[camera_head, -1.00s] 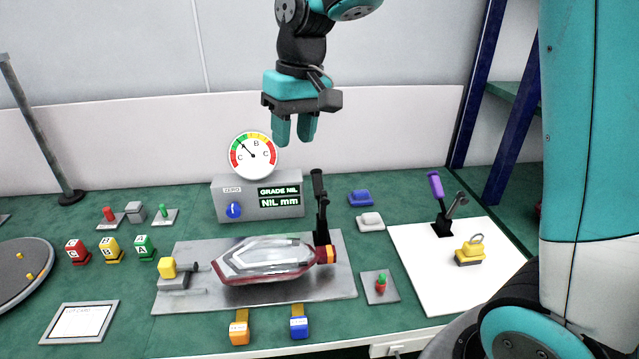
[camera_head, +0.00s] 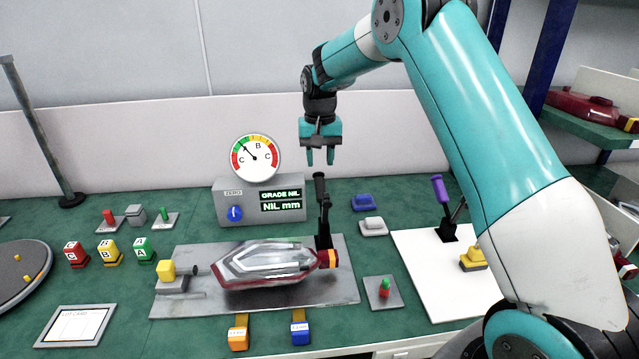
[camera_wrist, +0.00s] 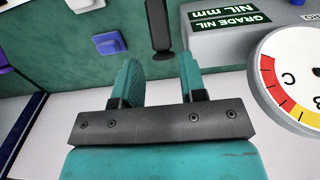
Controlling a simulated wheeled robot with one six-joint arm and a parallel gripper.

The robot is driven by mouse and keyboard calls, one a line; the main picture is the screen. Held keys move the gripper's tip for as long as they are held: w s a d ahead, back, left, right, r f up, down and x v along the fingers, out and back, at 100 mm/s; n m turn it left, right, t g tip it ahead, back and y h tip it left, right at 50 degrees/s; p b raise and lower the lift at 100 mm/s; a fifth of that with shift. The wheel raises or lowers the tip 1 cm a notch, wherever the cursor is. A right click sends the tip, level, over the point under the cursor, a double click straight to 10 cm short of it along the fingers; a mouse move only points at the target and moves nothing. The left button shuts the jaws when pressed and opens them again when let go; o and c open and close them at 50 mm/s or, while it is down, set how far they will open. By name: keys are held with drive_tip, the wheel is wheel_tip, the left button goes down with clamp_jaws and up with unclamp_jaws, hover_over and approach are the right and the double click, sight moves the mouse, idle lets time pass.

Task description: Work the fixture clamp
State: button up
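The fixture clamp (camera_head: 323,222) has a black handle that stands upright at the right end of the grey fixture plate (camera_head: 200,310), beside the tail lamp (camera_head: 262,264). The lamp lies on the plate with its red and yellow end near the clamp. My gripper (camera_head: 320,160) points down above the clamp handle in the head view. Its teal fingers are apart with nothing between them. In the wrist view the black handle (camera_wrist: 158,28) shows beyond the open fingertips (camera_wrist: 158,65), roughly lined up with the gap. I cannot tell the exact distance.
A grey gauge box (camera_head: 225,208) with a round dial (camera_head: 255,158) stands behind the plate, left of the gripper. A second clamp with a purple handle (camera_head: 441,190) stands on a white board (camera_head: 430,275) at right. Blue (camera_head: 363,202) and white (camera_head: 373,226) blocks lie right of the clamp.

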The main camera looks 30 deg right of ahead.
sight(320, 183)
wheel_tip(320, 183, down, 8)
drive_tip(key=shift+r, duration=0.25)
clamp_jaws()
